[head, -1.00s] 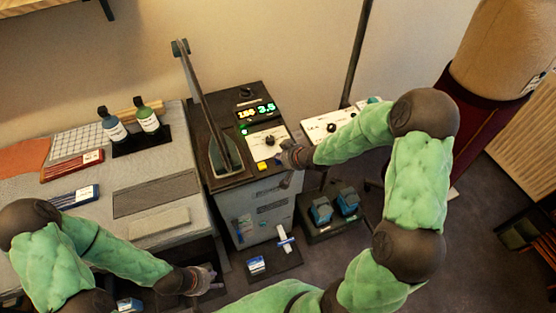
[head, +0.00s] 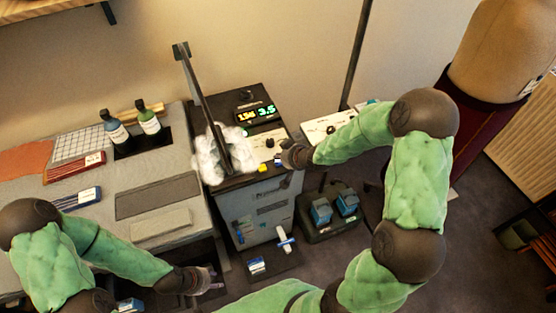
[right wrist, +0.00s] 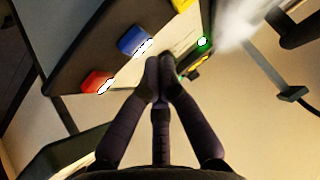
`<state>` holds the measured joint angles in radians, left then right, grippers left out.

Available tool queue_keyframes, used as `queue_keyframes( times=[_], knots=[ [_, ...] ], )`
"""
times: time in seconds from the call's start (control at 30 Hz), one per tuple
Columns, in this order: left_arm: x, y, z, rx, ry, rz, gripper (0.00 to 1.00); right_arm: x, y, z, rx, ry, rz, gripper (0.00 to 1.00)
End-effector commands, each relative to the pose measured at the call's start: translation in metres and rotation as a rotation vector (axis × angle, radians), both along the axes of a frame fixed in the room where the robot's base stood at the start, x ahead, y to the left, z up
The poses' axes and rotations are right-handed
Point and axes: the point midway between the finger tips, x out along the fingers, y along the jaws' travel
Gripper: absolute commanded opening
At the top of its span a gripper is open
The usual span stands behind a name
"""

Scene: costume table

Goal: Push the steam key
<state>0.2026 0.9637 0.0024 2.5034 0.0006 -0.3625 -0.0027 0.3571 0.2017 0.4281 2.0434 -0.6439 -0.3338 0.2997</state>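The dark machine (head: 262,106) carries a lit number display (head: 255,113) and coloured keys along its front edge. A yellow key (head: 262,168) and a blue key (head: 277,160) show in the head view. The right wrist view shows a red key (right wrist: 98,80), the blue key and part of the yellow key; their labels are unreadable. My right gripper (right wrist: 158,66) is shut and empty, its tips close to the blue key; contact cannot be told. White steam (head: 223,153) billows around the slanted arm's foot on the machine. My left gripper (head: 213,279) is low by the table; its fingers are unclear.
The grey table (head: 110,185) on the left holds two bottles (head: 116,128) on a black stand and cloth samples. Blue pedals (head: 322,210) stand on the floor mat. A dress form (head: 505,50) stands at the right.

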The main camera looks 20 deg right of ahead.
Motion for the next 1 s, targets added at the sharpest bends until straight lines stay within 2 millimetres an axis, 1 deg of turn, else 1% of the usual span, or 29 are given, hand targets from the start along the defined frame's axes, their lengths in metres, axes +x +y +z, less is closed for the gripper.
queue_keyframes(
  times=[0.37,0.47,1.0],
  knots=[
    [0.0,0.0,0.002,0.0,0.0,0.0,0.4,0.0,0.0,0.003,0.0,0.0,0.0,0.0],
    [0.0,0.0,0.008,0.0,0.0,0.0,0.4,0.0,0.0,0.009,0.0,0.0,0.0,0.0],
    [0.0,0.0,0.054,0.0,0.0,0.0,0.4,0.0,0.0,0.056,0.0,0.0,0.0,0.0]
  ],
)
